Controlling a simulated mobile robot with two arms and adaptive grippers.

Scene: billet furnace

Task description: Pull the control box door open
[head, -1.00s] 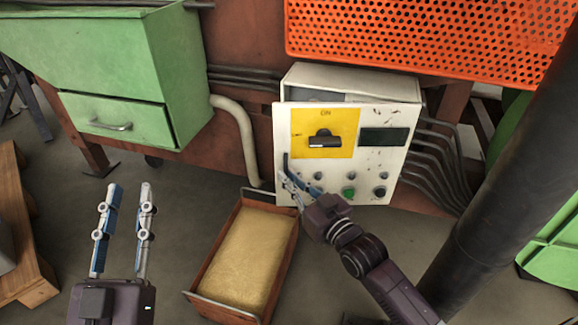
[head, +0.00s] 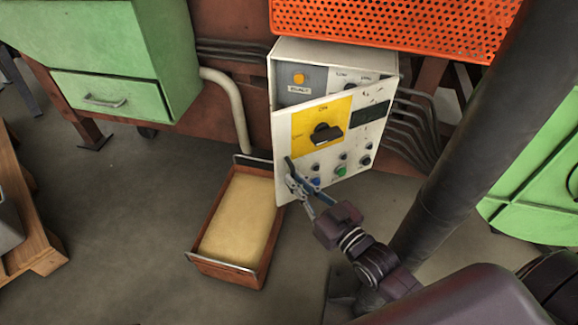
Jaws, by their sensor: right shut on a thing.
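The control box (head: 343,53) is a white cabinet below the orange mesh. Its door (head: 287,135) is a white panel with a yellow plate, a black rotary switch (head: 324,134), a dark display and several knobs. The door stands partly open, swung out at its left side. A grey inner panel with an orange button (head: 299,79) shows behind it. The other finger is partly hidden. My left gripper is out of view.
A wooden tray (head: 269,218) with yellow grainy fill lies on the floor just left of the door. A black column (head: 470,130) stands to the right. A green cabinet with a drawer (head: 112,96) is at the left.

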